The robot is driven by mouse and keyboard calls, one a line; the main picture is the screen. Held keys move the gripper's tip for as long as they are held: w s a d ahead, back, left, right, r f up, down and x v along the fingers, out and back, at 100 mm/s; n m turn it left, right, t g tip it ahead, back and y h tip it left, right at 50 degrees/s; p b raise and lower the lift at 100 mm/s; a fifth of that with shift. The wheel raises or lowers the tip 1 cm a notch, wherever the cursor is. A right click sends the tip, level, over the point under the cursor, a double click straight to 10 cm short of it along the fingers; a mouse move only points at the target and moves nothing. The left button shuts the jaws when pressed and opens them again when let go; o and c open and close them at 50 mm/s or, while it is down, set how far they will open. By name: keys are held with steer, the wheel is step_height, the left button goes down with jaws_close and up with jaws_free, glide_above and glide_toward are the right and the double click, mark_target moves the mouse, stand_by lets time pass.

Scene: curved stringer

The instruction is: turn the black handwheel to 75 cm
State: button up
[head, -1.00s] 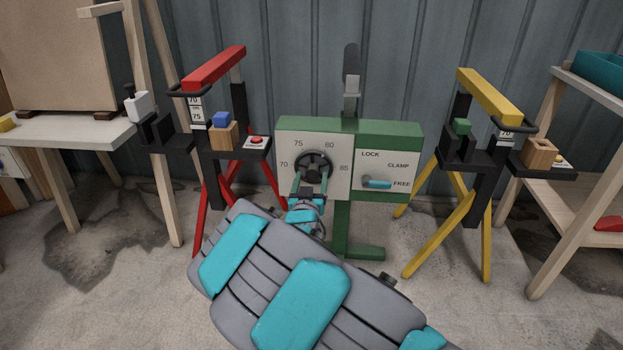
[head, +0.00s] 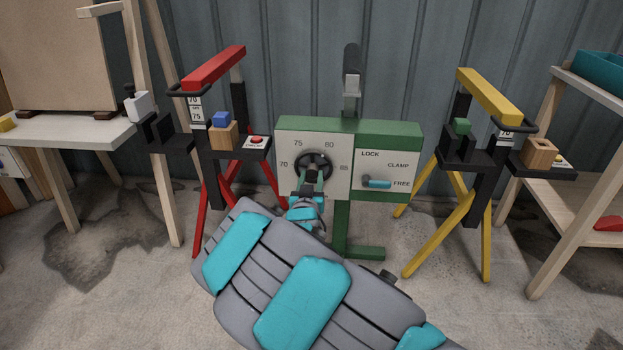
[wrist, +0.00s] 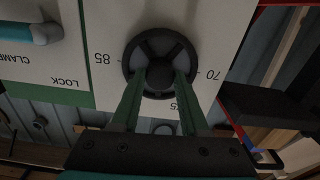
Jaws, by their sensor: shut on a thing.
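The black handwheel (head: 313,160) sits on the pale dial face (head: 340,143) of a green machine, with marks 70, 75, 80 and 85 around it. In the wrist view the handwheel (wrist: 160,50) appears upside down, with 85 on its left, 70 on its right and 75 below, partly behind a finger. My gripper (head: 312,178) is at the wheel's lower part. In the wrist view the two green fingers of my gripper (wrist: 160,76) reach onto the wheel and are shut on it. I cannot tell which mark the wheel points to.
A turquoise lever (head: 378,183) on the machine lies level towards FREE. A red trestle (head: 214,68) stands to the left and a yellow trestle (head: 489,95) to the right, both with small blocks on black shelves. A white table (head: 70,130) is at far left.

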jaws_close()
steer(key=shift+n, duration=0.4)
steer(key=n, duration=0.4)
steer(key=shift+n, duration=0.4)
steer(key=n+b, duration=0.2)
steer(key=n, duration=0.4)
steer(key=o, duration=1)
jaws_free()
steer(key=shift+s, duration=0.15)
